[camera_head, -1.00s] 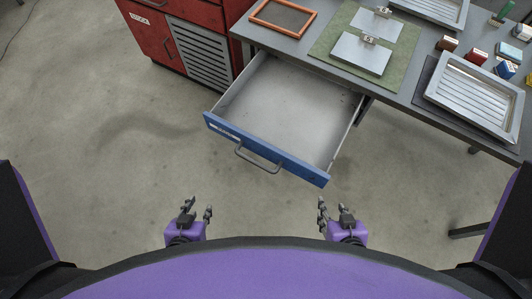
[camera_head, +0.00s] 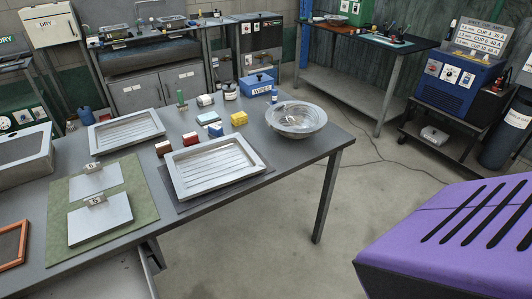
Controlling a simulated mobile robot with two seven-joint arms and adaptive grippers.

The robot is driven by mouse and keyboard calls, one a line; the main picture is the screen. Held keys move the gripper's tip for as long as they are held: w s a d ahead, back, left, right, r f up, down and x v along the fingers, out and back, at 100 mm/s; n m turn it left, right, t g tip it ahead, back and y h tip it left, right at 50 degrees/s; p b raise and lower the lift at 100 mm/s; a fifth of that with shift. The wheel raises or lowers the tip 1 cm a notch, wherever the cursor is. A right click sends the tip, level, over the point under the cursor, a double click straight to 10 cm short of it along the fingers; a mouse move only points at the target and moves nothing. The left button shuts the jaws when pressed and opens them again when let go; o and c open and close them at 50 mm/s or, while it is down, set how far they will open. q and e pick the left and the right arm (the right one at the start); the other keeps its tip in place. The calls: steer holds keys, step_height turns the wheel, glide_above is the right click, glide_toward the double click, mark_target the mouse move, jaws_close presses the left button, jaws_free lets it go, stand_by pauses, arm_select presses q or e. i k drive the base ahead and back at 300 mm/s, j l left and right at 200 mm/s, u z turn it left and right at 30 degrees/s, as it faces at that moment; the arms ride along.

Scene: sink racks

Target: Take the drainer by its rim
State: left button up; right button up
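Neither of my grippers is in view now, so nothing shows at the rim.
A ridged metal tray (camera_head: 217,168) lies left of the bowl, with a second tray (camera_head: 126,131) behind.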

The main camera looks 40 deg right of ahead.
mark_target(204, 168)
steer(key=l+z, duration=0.1)
steer(key=z, duration=0.25)
steer(key=l+z, duration=0.1)
steer(key=z, duration=0.2)
steer(key=i+l+u, duration=0.15)
steer(key=l, duration=0.2)
steer(key=i+l+u, duration=0.15)
steer(key=l, duration=0.25)
steer(key=i+l+u, duration=0.2)
steer(key=i+j, duration=0.05)
steer(key=i, duration=0.05)
